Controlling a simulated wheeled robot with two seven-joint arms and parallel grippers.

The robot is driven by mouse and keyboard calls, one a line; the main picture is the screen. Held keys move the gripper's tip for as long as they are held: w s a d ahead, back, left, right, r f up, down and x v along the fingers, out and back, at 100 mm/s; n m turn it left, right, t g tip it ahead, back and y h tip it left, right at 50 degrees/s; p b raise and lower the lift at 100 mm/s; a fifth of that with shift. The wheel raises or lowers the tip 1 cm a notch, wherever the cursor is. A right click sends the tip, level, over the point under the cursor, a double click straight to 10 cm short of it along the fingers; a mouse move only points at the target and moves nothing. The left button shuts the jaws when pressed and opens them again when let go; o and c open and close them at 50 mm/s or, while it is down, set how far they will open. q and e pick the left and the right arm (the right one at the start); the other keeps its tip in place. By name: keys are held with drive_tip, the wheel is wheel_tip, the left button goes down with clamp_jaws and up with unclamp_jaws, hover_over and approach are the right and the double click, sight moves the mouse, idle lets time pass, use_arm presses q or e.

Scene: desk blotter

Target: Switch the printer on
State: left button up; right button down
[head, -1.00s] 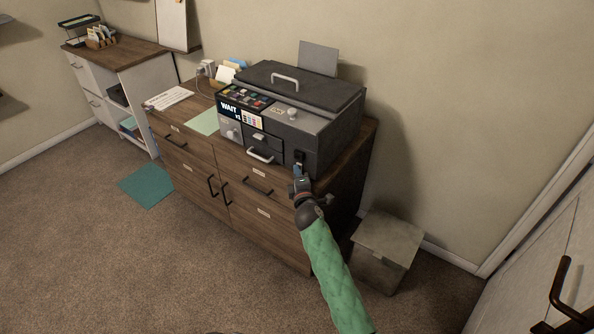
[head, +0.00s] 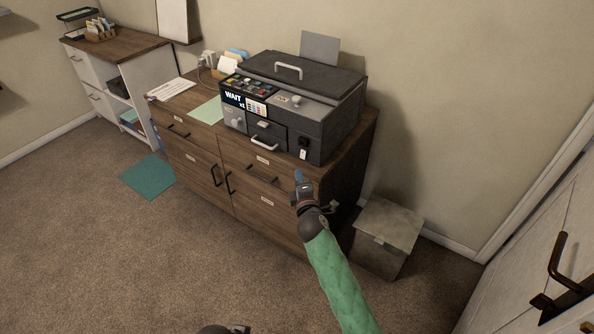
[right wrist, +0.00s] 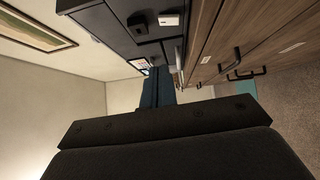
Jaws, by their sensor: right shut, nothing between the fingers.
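The dark grey printer (head: 345,112) stands on the wooden cabinet, with a lit panel (head: 234,98) reading "WAIT". On the right of its front is a black switch-like part (head: 304,142) with a small white plate (head: 303,155) below it. Both show in the right wrist view, the black part (right wrist: 138,24) beside the white plate (right wrist: 168,20). My right gripper (head: 298,175) is shut and empty, just in front of and below them, apart from the printer. Its blue fingers also show in the right wrist view (right wrist: 158,90). My left gripper is not clearly in view.
The wooden cabinet (head: 190,150) has drawers and bar handles on its front. Papers (head: 170,89) and a green sheet (head: 208,111) lie left of the printer. A lidded box (head: 390,225) stands on the floor to the right.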

use_arm(q)
drive_tip(key=shift+s+d+f, duration=0.15)
drive_tip(key=shift+s+f, duration=0.1)
drive_tip(key=shift+f, duration=0.25)
use_arm(e)
drive_tip(key=s, duration=0.3)
drive_tip(key=shift+d+r, duration=0.1)
drive_tip(key=shift+d, duration=0.15)
